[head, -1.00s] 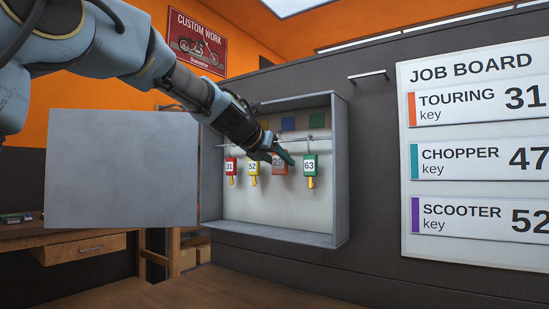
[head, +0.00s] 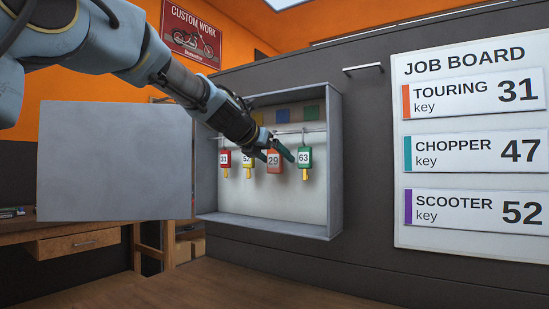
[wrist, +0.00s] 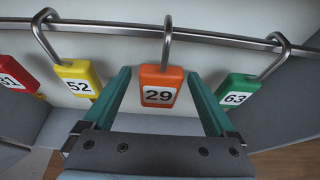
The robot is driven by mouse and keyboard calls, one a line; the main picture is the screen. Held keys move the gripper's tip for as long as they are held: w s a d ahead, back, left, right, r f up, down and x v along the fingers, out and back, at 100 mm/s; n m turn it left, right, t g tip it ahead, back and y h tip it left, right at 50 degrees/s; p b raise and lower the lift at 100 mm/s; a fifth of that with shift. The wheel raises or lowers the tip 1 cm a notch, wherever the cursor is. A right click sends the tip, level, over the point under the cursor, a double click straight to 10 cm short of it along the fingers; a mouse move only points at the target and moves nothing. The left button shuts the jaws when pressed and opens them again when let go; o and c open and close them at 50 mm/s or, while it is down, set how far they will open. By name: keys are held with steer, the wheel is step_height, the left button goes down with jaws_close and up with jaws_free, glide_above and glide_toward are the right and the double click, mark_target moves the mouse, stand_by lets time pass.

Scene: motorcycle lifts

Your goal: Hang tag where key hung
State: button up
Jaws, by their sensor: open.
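An orange tag marked 29 (wrist: 160,88) hangs on a hook of the rail; it also shows in the head view (head: 274,159). My gripper (wrist: 163,85) is open, with one teal finger on each side of this tag. Gaps show between tag and fingers. The gripper's body hides the area below the tag in the wrist view. My gripper also shows in the head view (head: 273,154). A yellow tag 52 (wrist: 77,82) and a red tag 31 (wrist: 14,77) hang to the left. A green tag 63 (wrist: 237,97) hangs to the right.
The tags hang in an open grey wall cabinet (head: 337,165), its door (head: 115,160) swung out left. Walls close in around the rail (wrist: 105,29). The job board (head: 473,150) at right lists touring 31, chopper 47 and scooter 52.

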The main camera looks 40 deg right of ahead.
steer(key=b+v, duration=0.1)
steer(key=v, duration=0.9)
steer(key=shift+a+r, duration=0.2)
steer(key=shift+a, duration=0.15)
steer(key=w+a+f+m+y+p, duration=0.1)
steer(key=w+a+f+m+y, duration=0.25)
steer(key=a+f, duration=0.4)
steer(key=w+a+f+m+t+y+p, duration=0.1)
steer(key=w+a+f+m+y, duration=0.2)
steer(key=a+f, duration=0.45)
steer(key=w+a+f+m+y+p, duration=0.1)
steer(key=w+a+f+m, duration=0.2)
steer(key=w+a+f, duration=0.35)
steer(key=s+a+f+m+g+y+p, duration=0.1)
steer(key=s+a+f+m, duration=0.3)
steer(key=a, duration=0.5)
steer(key=s+a+f+m+g+y+p, duration=0.1)
steer(key=s+a+f+m, duration=0.3)
steer(key=a, duration=0.5)
steer(key=s+a+f+m+g+y+p, duration=0.1)
steer(key=s+a+f+m+y, duration=0.2)
steer(key=a+f, duration=0.4)
steer(key=s+a+m, duration=0.1)
steer(key=s+a, duration=0.1)
steer(key=shift+a+f+m, duration=0.35)
steer(key=shift+f, duration=0.05)
steer(key=shift+y, duration=0.25)
steer(key=shift+c, duration=0.3)
